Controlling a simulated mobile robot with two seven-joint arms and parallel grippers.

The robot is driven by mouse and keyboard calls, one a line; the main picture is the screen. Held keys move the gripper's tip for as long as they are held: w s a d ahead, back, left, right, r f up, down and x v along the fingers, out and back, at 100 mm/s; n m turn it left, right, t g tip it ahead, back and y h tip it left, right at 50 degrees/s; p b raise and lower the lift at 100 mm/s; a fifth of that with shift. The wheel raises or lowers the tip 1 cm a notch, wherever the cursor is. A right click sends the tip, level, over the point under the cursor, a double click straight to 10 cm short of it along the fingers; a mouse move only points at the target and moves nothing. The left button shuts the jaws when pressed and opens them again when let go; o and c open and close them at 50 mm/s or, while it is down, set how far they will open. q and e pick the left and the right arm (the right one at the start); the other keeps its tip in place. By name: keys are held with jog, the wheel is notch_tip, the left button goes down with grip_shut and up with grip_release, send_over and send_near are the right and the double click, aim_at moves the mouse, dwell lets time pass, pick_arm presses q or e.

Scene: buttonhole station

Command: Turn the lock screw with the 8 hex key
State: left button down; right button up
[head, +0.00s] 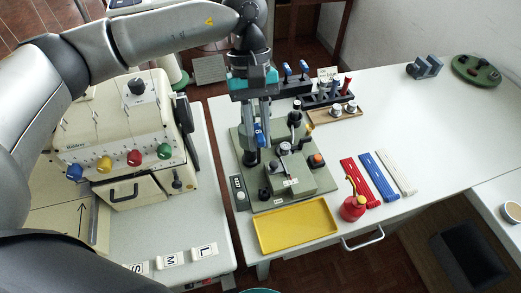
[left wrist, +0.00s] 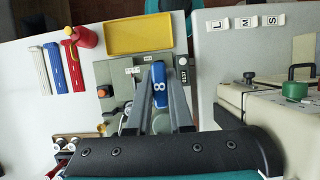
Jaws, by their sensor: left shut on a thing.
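My left gripper (head: 260,122) points down over the green buttonhole device (head: 242,165) and is shut on the blue 8 hex key (head: 260,138). In the left wrist view the key's blue handle (left wrist: 159,88), marked with a white 8, sits between the two fingertips (left wrist: 160,78). The device (left wrist: 112,72) lies below and beyond the fingers there. The key's lower end is hidden, so I cannot tell whether it touches the device. I cannot make out the lock screw for certain among the knobs and posts. My right gripper is not in view.
Two blue-handled tools (head: 303,67) stand in a dark rack behind the device. A yellow tray (head: 297,228), a red oil can (head: 352,208) and coloured strips (head: 378,176) lie nearby. A cream sewing machine (head: 110,130) stands left. The table's right side is mostly clear.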

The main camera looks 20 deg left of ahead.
pick_arm(q)
notch_tip(320, 180, down, 10)
jog(key=s+d+n+t+h+b, duration=0.1)
jog(key=n+t, duration=0.5)
jog(key=n, duration=1.2)
jog(key=shift+s+d, duration=0.3)
jog(key=shift+d, duration=0.15)
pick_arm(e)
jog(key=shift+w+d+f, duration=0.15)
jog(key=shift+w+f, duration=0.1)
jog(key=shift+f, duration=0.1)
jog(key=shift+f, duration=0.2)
pick_arm(q)
jog(key=shift+f+b, duration=0.65)
jog(key=shift+b, duration=0.2)
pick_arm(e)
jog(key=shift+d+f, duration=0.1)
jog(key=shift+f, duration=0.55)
pick_arm(q)
jog(key=shift+n, duration=0.3)
